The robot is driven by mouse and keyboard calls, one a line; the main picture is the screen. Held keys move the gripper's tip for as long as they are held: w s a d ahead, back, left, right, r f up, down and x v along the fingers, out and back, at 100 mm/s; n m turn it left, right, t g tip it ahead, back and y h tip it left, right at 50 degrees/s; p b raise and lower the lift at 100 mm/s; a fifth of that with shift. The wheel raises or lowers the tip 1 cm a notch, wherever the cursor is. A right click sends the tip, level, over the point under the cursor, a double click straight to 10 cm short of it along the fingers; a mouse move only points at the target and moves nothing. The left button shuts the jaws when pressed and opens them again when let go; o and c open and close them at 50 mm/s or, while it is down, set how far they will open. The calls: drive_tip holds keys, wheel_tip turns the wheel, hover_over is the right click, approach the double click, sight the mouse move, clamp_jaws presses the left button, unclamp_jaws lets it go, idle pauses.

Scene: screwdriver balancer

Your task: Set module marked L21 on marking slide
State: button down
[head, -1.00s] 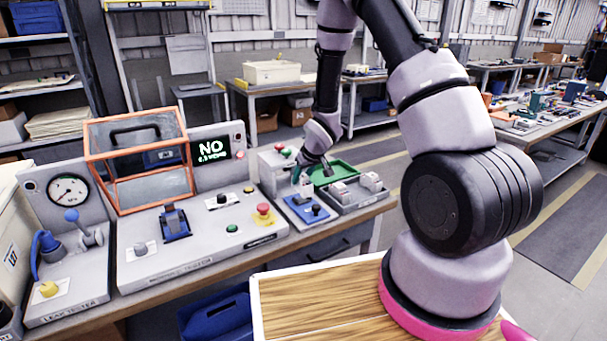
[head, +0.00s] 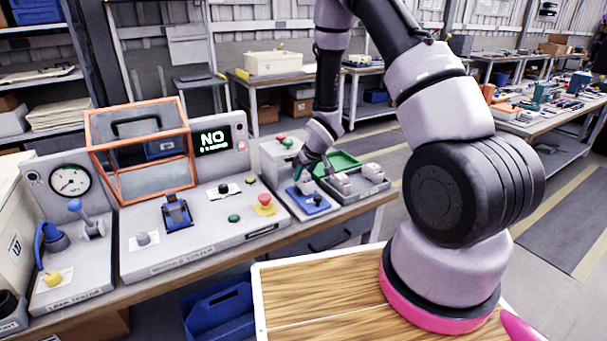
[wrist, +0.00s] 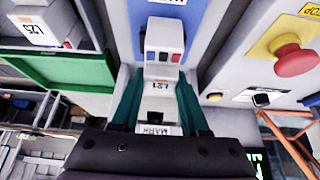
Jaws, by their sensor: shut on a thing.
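My gripper (wrist: 158,112) has teal fingers shut on the module marked L21 (wrist: 165,42), a pale block with small red and blue details and its label between the fingers. In the head view my gripper (head: 312,170) is at the back of the marking slide (head: 318,207), a blue plate on the bench. In the wrist view the blue slide surface (wrist: 170,14) shows around the module's far end. I cannot tell whether the module touches it. A MARK label (wrist: 155,130) shows below the module, on the marking station (head: 270,153).
A grey tray (head: 368,193) with pale modules stands right of the slide, and a green tray (head: 346,160) behind it. The module marked L25 (wrist: 38,30) shows in the wrist view. The tester with a red stop button (head: 264,199) and an orange-framed guard (head: 95,150) is left.

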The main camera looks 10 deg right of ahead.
drive_tip(key=shift+w+f, duration=0.1)
drive_tip(key=shift+f, duration=0.55)
idle(1.2)
drive_tip(key=shift+c, duration=1.6)
unclamp_jaws()
drive_tip(key=v, duration=1.1)
